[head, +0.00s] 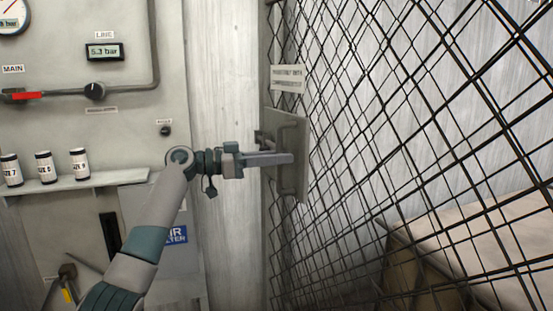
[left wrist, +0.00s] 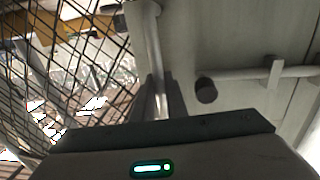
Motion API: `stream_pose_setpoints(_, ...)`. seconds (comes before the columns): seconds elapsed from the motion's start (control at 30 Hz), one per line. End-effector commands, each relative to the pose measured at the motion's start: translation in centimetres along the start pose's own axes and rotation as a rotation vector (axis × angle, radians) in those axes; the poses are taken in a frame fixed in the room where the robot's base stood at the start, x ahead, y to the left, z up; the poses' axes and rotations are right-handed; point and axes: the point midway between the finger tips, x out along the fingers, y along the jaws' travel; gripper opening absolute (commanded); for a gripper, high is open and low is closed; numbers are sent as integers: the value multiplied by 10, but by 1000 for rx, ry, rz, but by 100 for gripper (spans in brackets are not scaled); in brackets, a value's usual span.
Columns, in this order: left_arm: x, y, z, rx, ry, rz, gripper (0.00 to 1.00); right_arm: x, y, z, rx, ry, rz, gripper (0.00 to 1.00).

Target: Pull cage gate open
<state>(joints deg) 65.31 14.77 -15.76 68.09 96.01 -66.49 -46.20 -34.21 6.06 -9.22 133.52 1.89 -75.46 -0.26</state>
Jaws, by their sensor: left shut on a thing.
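The cage gate (head: 400,130) is black wire mesh and fills the right of the head view. It carries a grey plate (head: 299,185) with an upright bar handle (head: 288,182) near its left edge. My left gripper (head: 288,158) reaches in from the left and is shut on the handle. In the left wrist view the grey handle bar (left wrist: 152,40) runs down between the fingers, with mesh to the left. The fingers partly hide the middle of the handle. My right gripper is not in view.
A wall panel with a gauge, a red-handled valve (head: 25,96) and a shelf (head: 75,184) with small canisters stands left. A pale post (head: 232,240) is beside the gate. A box (head: 480,240) shows behind the mesh at lower right.

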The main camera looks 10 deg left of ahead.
Motion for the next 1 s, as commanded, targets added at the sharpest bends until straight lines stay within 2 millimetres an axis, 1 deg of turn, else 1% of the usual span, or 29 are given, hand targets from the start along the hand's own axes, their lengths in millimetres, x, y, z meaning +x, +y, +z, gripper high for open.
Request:
stream_pose_setpoints(0.23,0,-1,0,0,-1,-2,0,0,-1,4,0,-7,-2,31)
stream_pose_setpoints(0.27,0,-1,0,0,-1,-2,15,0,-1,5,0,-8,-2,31)
stream_pose_setpoints(0.3,0,-1,0,0,-1,-2,24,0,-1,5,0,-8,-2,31)
stream_pose_setpoints(0.33,0,0,0,0,-1,-1,31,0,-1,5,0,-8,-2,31)
stream_pose_setpoints(0.63,0,0,0,0,-1,0,31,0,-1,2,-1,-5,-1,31)
stream_pose_setpoints(0.77,-3,0,1,0,-1,0,31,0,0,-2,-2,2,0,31)
stream_pose_setpoints(0.87,-10,0,1,0,0,-1,31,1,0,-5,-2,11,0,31)
stream_pose_setpoints(1.0,-26,-1,1,1,0,-2,31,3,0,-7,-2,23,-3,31)
